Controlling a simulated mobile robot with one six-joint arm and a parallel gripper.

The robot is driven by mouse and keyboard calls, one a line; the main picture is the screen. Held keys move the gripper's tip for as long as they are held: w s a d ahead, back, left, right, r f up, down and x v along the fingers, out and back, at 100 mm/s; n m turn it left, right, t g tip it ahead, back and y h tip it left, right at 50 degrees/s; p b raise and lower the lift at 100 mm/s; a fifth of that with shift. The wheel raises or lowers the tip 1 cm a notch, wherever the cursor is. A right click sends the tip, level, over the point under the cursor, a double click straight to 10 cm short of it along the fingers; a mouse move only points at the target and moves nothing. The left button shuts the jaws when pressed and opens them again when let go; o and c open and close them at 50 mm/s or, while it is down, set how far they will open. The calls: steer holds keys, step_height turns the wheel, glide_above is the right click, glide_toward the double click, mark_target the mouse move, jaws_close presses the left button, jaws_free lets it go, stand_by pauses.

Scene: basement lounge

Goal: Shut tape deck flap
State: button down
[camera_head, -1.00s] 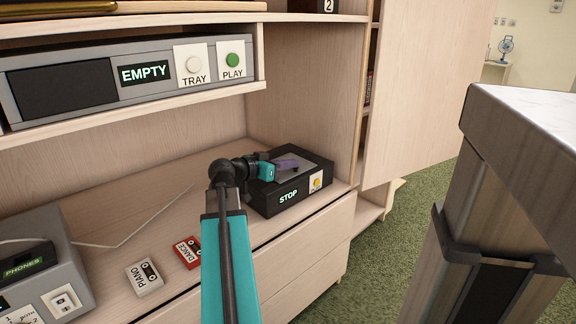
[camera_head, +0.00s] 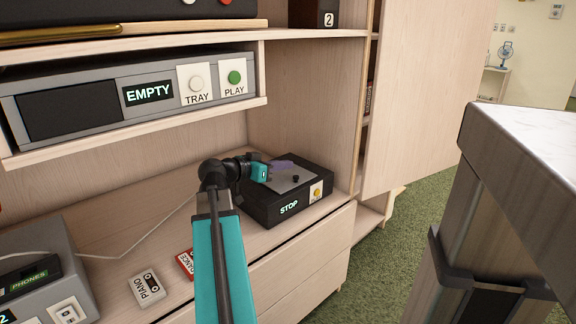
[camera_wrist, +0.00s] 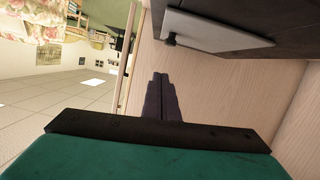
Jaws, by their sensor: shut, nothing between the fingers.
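The tape deck (camera_head: 262,212) is a black box with a lit STOP display and a yellow button, at the right end of the cabinet top. Its grey flap (camera_head: 287,185) with a small black knob is on top and looks about flat; I cannot tell whether it is fully shut. The flap (camera_wrist: 215,30) and knob also show at the top of the wrist view. My gripper (camera_head: 284,163) is shut and empty, its purple-grey fingers over the far part of the deck, behind the knob. In the wrist view the fingers (camera_wrist: 160,95) are together, apart from the flap in the picture.
A PIANO cassette (camera_head: 147,287) and a partly hidden red DANCE cassette (camera_head: 185,262) lie left of my arm. A grey PHONES unit (camera_head: 45,255) stands at left. A player (camera_head: 70,95) reading EMPTY is on the shelf above. A pale-topped table (camera_head: 530,130) is at right.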

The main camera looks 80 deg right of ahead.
steer(key=p+v, duration=0.1)
steer(key=v, duration=0.6)
steer(key=shift+p, duration=0.35)
steer(key=shift+s+a, duration=0.1)
